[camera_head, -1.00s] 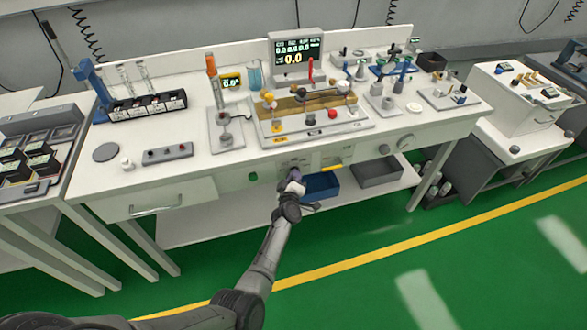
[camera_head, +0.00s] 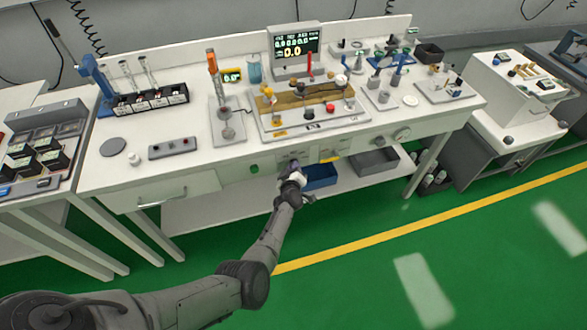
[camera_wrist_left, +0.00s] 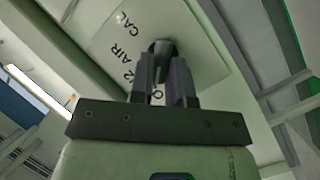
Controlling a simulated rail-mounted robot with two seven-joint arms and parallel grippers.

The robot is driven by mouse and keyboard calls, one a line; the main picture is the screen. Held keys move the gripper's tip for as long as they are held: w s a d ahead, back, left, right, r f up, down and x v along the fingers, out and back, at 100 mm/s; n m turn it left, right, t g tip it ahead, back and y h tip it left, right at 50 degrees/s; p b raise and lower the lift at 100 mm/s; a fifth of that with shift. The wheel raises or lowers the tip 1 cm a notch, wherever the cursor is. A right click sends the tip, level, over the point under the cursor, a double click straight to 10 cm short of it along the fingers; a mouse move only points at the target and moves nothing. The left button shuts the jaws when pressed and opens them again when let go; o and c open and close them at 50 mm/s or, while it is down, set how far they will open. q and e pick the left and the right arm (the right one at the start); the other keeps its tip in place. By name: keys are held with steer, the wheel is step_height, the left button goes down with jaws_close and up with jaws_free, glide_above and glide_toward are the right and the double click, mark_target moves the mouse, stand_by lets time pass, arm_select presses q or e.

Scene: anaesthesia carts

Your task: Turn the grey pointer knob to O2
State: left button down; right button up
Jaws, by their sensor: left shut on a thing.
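The grey pointer knob (camera_wrist_left: 163,47) shows between the fingertips in the left wrist view, on a pale label plate (camera_wrist_left: 205,57) marked CAL, AIR and a partly covered text ending in 2. My left gripper (camera_head: 292,166) is at the front panel of the bench. In the left wrist view its two dark fingers (camera_wrist_left: 164,72) are shut on the knob. The fingers hide most of the knob and part of the lettering, so I cannot tell which mark it points to. My right gripper is in neither view.
The white bench (camera_head: 190,152) carries a monitor (camera_head: 295,50), a board with valves and several instruments. Below the front panel, a blue bin (camera_head: 321,177) and a grey bin (camera_head: 375,163) stand on the lower shelf. The green floor in front is clear.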

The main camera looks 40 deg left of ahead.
arm_select(q)
steer(key=shift+s+f, duration=0.1)
steer(key=shift+f, duration=0.2)
steer(key=c, duration=1.4)
jaws_free()
steer(key=o, duration=0.3)
steer(key=shift+r, duration=0.2)
steer(key=p+v, duration=1)
steer(key=v, duration=0.3)
steer(key=shift+s+d+p, duration=0.2)
steer(key=shift+p, duration=0.15)
steer(key=shift+r, duration=0.15)
